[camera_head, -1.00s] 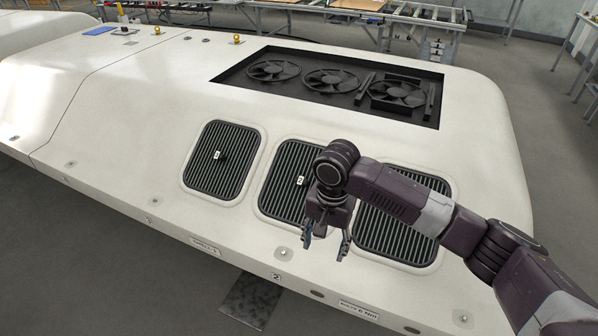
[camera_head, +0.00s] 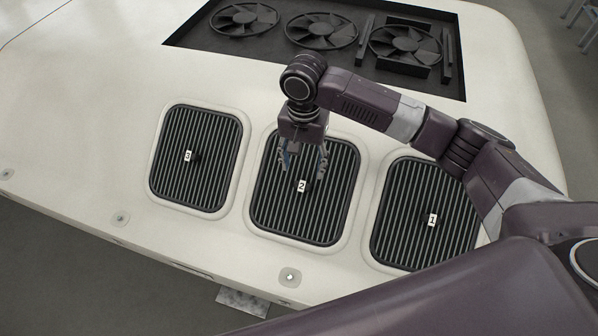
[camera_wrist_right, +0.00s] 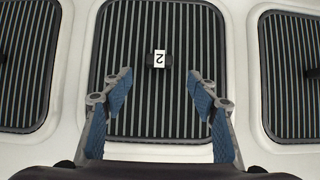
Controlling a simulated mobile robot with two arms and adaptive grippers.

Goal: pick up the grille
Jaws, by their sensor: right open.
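Three dark ribbed grilles sit in recesses of a white panel, each with a number tag. Grille 3 (camera_head: 197,180) is at the left, grille 2 (camera_head: 305,222) in the middle, grille 1 (camera_head: 425,248) at the right. My right gripper (camera_head: 303,178) hangs over grille 2 with its fingers pointing down. In the right wrist view the gripper (camera_wrist_right: 160,95) is open and empty, its blue-padded fingers on either side of the lower part of grille 2 (camera_wrist_right: 180,30). The small dark knob with tag 2 (camera_wrist_right: 159,59) lies ahead, between the finger lines. My left gripper is out of view.
A dark rectangular opening (camera_head: 190,42) with three fans lies behind the grilles. The white panel (camera_head: 90,120) is clear at the left. A round fixing (camera_head: 290,277) sits near its front edge. My right arm covers part of grille 1.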

